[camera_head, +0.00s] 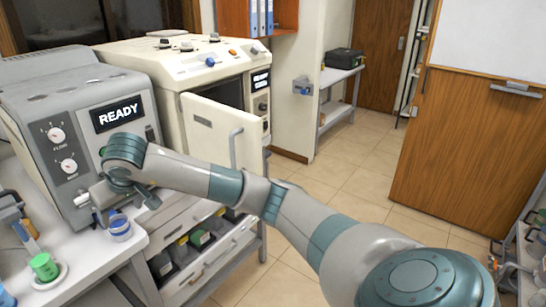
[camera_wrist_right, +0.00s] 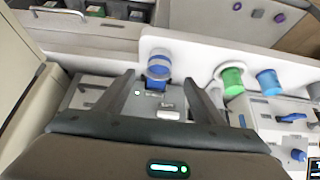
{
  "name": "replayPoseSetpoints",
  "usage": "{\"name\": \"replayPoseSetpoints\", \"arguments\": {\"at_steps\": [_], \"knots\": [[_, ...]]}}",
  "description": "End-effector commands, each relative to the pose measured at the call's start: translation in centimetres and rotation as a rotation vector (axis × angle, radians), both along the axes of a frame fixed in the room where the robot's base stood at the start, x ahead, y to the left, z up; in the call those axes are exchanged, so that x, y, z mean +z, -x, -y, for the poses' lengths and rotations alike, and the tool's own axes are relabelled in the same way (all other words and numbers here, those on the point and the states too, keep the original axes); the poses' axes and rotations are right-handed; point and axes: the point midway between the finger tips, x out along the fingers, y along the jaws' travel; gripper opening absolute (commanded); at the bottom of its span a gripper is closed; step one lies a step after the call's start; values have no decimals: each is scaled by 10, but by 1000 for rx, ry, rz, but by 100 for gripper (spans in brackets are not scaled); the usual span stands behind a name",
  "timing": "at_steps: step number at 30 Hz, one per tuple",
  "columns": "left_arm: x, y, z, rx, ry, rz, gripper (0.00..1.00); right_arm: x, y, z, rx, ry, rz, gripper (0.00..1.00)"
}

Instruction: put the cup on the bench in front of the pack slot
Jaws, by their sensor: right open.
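A white cup with blue bands (camera_head: 120,228) stands upright on the bench, in front of the grey machine with the READY display (camera_head: 118,113). It also shows in the right wrist view (camera_wrist_right: 158,66), just beyond the fingertips and roughly centred between them. My right gripper (camera_head: 120,200) is open by the machine's lower front, close above the cup in the head view. In the right wrist view the gripper's fingers (camera_wrist_right: 159,79) are spread with nothing clearly held; contact with the cup cannot be told. I cannot pick out the pack slot for certain. My left gripper is not in view.
A green cup (camera_head: 43,267) stands on a white round base to the left; another blue cup (camera_wrist_right: 268,82) is beyond it in the wrist view. A cream machine with an open door (camera_head: 212,130) stands right of the READY machine. An open drawer (camera_head: 205,262) lies below the bench.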

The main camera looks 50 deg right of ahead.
Motion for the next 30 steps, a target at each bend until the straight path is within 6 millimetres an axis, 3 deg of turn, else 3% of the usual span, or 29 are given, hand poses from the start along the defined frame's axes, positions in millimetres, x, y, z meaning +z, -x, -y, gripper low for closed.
{"name": "replayPoseSetpoints", "arguments": {"at_steps": [4, 8, 14, 18, 21, 25, 27, 28, 30], "knots": [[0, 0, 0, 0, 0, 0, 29, -16, 3, -12, -11, -68, -38, 63], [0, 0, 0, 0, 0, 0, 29, -53, 12, -42, -58, -250, -146, 63], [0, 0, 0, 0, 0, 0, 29, -127, 46, -123, -298, -770, -498, 63], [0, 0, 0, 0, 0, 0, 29, -163, 67, -174, -628, -1199, -852, 63], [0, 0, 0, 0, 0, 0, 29, -185, 71, -192, -931, -1479, -1126, 63], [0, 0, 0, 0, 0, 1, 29, -226, 65, -189, -1403, -1800, -1488, 63], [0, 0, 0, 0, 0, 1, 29, -260, 63, -175, -1693, -1949, -1680, 63], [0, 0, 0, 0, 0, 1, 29, -278, 63, -167, 1722, 1891, 1658, 63], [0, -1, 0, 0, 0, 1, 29, -327, 69, -144, 1612, 1591, 1443, 63]]}}
